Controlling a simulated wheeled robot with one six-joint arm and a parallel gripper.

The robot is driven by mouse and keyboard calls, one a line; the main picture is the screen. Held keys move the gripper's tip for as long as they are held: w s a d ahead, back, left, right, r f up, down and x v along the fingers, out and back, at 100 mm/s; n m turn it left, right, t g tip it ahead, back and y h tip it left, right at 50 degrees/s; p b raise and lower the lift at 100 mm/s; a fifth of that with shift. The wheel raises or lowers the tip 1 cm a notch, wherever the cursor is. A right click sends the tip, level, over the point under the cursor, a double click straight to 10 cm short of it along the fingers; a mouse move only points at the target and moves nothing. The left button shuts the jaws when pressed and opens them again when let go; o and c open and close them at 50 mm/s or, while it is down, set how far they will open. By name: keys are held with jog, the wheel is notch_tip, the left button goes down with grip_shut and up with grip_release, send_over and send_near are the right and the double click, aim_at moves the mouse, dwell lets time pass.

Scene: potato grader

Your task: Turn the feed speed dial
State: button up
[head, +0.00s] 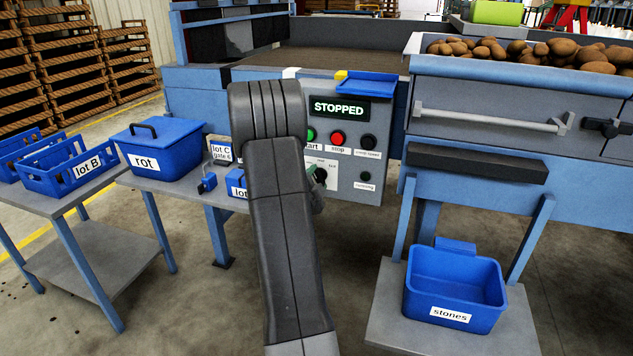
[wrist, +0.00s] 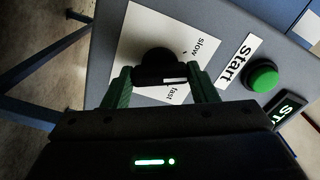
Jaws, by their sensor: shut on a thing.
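The feed speed dial (wrist: 155,58) is a black knob on a white plate marked slow and fast in the wrist view. A white mark on its grip bar is towards the right, near the word fast. My gripper (wrist: 160,76) has one green finger on each side of the knob and is shut on it. In the head view the dial (head: 320,175) shows just right of my arm, on the grey control panel (head: 345,198). My gripper is mostly hidden behind my arm there.
The green start button (wrist: 262,76) is close to the right of my gripper. The red stop button (head: 337,138) and a black knob (head: 369,142) are above the dial. The display (head: 339,109) reads STOPPED. A rot bin (head: 160,150) stands left, a stones bin (head: 455,290) right.

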jog(key=shift+n, duration=2.2)
jog(key=o, duration=1)
jog(key=shift+s, duration=0.1)
jog(key=p+v, duration=0.1)
jog(key=v, duration=1.2)
jog(key=shift+s+a+p, duration=0.15)
jog(key=shift+s+p, duration=0.15)
jog(key=shift+p, duration=0.1)
jog(key=shift+w, duration=0.1)
